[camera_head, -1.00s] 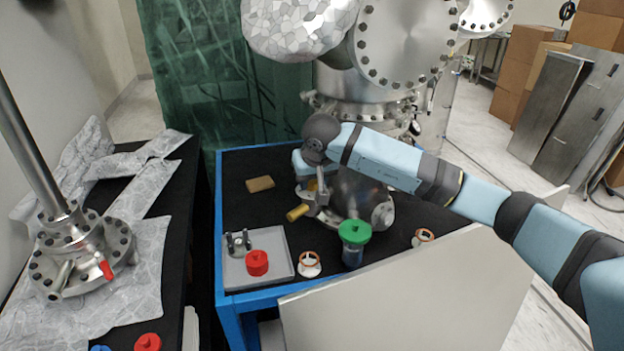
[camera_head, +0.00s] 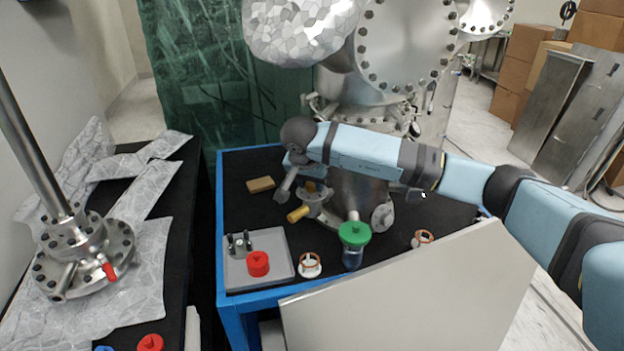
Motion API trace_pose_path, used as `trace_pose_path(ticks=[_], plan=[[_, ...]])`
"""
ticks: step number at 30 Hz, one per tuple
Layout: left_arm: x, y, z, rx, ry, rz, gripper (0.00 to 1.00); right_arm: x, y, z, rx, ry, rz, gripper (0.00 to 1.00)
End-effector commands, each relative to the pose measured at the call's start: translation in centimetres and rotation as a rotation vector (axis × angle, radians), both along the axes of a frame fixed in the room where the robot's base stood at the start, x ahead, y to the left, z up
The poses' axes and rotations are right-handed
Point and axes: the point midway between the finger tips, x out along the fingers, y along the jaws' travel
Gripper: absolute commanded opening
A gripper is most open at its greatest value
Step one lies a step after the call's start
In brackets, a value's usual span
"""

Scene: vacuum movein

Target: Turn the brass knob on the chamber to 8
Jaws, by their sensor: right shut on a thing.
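The small silver chamber part (camera_head: 314,204) stands on the blue-framed black table. A brass knob (camera_head: 311,187) shows at its top, and a brass cylinder (camera_head: 299,213) sticks out to its left front. My right gripper (camera_head: 297,190) reaches down at the knob from above, with a grey jaw visible on the left. It is shut on the knob, though the contact is partly hidden. No scale or number on the knob is readable. My left gripper is not in view.
A grey tray (camera_head: 240,277) holds a red knob-like part (camera_head: 258,264). A green-capped jar (camera_head: 354,234) and white-orange rings (camera_head: 310,265) stand near the front edge. A pale panel (camera_head: 420,290) blocks the front right. A large steel vessel (camera_head: 405,45) stands behind.

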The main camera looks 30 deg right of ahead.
Motion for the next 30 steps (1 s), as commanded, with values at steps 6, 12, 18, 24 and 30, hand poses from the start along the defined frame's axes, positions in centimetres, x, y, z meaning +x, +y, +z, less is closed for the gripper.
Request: trace_pose_path(ticks=[6,12,18,24,30], plan=[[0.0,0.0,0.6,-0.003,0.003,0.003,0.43,0.1,0.1,0.2,-0.001,0.0,-0.205,0.12],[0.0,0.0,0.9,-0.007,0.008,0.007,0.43,0.2,0.0,0.2,-0.001,0.0,-0.395,0.12],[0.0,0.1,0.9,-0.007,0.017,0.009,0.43,0.2,0.1,0.2,0.0,0.0,-0.581,0.12],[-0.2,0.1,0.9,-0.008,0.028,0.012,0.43,0.2,0.1,0.2,-0.001,0.0,-0.75,0.12],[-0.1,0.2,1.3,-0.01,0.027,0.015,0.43,0.2,0.1,0.1,0.0,-0.001,-0.876,0.12]])
